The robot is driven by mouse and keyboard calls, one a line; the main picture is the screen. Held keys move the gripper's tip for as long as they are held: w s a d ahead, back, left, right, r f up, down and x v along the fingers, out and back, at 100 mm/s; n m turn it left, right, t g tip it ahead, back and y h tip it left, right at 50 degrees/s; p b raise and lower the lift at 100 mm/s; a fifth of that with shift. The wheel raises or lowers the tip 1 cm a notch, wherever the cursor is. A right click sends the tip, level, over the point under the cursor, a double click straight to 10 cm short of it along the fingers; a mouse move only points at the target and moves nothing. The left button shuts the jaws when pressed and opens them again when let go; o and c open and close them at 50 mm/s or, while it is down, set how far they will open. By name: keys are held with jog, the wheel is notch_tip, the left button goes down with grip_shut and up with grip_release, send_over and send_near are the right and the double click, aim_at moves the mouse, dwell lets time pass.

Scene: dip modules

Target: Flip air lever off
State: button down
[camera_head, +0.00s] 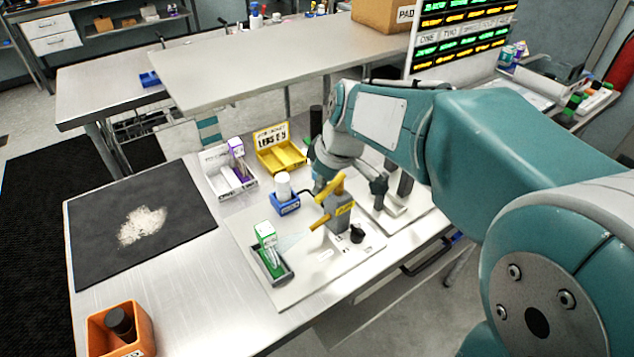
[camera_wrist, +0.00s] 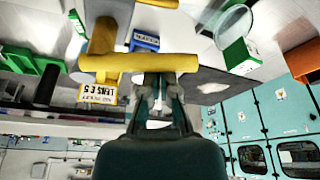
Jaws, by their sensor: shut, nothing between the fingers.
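The air lever is a yellow handle (camera_head: 329,187) on a grey block (camera_head: 337,217) that stands on a pale panel. In the wrist view the yellow bar of the lever (camera_wrist: 140,63) lies across the picture, right in front of my fingertips. My gripper (camera_wrist: 157,88) is shut with nothing held, close to the bar. I cannot tell whether it touches the bar. In the head view my wrist is just behind the lever, and my fingers are mostly hidden there.
A green-and-white box sits in a grey tray (camera_head: 284,274) at the panel's front left. A blue holder (camera_head: 286,207) with a white bottle is left of the lever, and a yellow bin (camera_head: 283,158) is behind. A black knob (camera_head: 357,234) is close on the right.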

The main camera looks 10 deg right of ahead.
jog(key=n, duration=0.1)
jog(key=s+d+n+g, duration=0.1)
jog(key=n, duration=0.1)
jog(key=shift+y, duration=0.3)
jog(key=d+n+g, duration=0.1)
jog(key=n, duration=0.2)
jog(key=s+d+n, duration=0.1)
jog(key=n, duration=0.2)
jog(key=d+n+g, duration=0.1)
jog(key=n, duration=0.1)
jog(key=shift+s+d+n+g, duration=0.15)
jog(key=shift+d+n+g, duration=0.15)
jog(key=shift+d+n, duration=0.1)
jog(key=shift+d, duration=0.1)
